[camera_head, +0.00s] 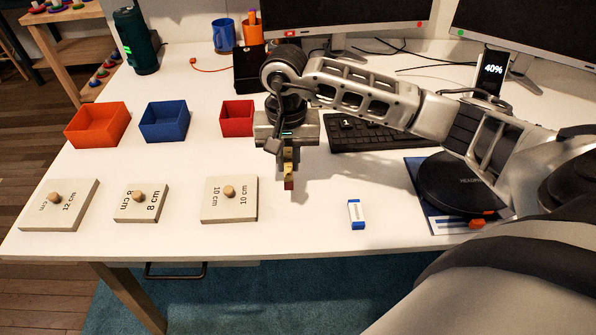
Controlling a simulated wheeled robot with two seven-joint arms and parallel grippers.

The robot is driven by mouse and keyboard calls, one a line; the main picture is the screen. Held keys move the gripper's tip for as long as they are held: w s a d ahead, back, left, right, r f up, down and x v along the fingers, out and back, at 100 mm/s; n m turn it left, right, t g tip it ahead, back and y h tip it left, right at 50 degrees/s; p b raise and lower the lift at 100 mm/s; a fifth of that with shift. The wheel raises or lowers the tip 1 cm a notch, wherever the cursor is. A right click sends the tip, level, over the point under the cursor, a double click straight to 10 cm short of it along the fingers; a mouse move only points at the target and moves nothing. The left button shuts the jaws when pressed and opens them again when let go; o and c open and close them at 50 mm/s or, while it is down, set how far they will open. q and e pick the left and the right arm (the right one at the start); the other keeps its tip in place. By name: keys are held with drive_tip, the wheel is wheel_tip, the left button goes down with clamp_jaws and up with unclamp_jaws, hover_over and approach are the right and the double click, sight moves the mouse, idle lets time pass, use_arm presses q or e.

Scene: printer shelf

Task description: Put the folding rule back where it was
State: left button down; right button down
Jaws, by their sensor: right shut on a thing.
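My right gripper (288,158) hangs over the middle of the white desk with its fingers pointing down. It is shut on a short yellow piece with a dark red lower end, which looks like the folding rule (289,183). The fingers hide its upper part. The piece is upright and looks to be above the desk top, though its exact height is hard to tell. My left gripper is not in view.
Open orange (97,125), blue (164,122) and red (237,118) boxes stand at left. Knobbed lids marked 12 cm (75,213), 8 cm (153,212) and 10 cm (242,211) lie in front. A blue-white block (356,213) lies right. A keyboard (372,137) is behind.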

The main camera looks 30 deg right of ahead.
sight(298, 187)
drive_tip(key=shift+s+d+f, duration=0.2)
drive_tip(key=shift+d+f, duration=0.25)
drive_tip(key=shift+f, duration=0.1)
drive_tip(key=shift+s+d+f, duration=0.15)
drive_tip(key=shift+d+f, duration=0.25)
drive_tip(key=shift+f, duration=0.15)
wheel_tip(298, 187, down, 3)
drive_tip(key=shift+p, duration=0.4)
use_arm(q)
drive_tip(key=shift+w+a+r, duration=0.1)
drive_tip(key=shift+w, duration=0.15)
use_arm(e)
drive_tip(key=shift+f, duration=0.25)
drive_tip(key=c, duration=1.4)
unclamp_jaws()
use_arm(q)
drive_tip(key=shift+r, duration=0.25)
use_arm(e)
drive_tip(key=shift+r, duration=0.3)
use_arm(q)
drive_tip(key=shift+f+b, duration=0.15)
drive_tip(key=shift+b, duration=0.25)
use_arm(e)
wheel_tip(298, 187, up, 12)
drive_tip(key=shift+f, duration=0.15)
